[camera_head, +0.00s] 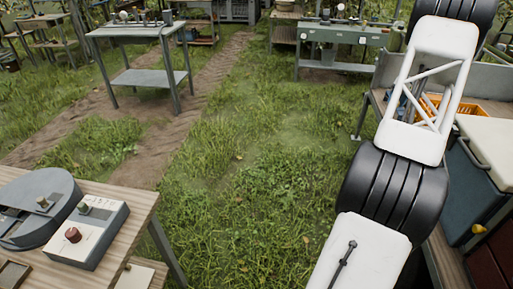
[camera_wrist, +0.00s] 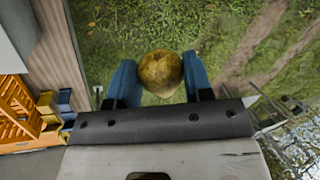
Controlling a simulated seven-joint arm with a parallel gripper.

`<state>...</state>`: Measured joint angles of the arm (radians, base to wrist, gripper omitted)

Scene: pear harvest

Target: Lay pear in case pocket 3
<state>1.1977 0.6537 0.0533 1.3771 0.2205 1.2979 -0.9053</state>
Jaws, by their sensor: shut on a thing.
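A yellow-brown pear (camera_wrist: 160,73) is held between the two blue fingers of my gripper (camera_wrist: 160,80) in the wrist view. The gripper is shut on it, with grass far below. In the head view, my arm crosses the right side; the gripper and the pear do not show there. I cannot make out the case with its pockets in either view.
An orange crate (camera_head: 432,106) stands on a bench at the right, partly behind my arm; it also shows in the wrist view (camera_wrist: 17,110). A wooden table (camera_head: 139,196) with devices is at the lower left. A grey table (camera_head: 140,31) stands farther back. Open grass lies between.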

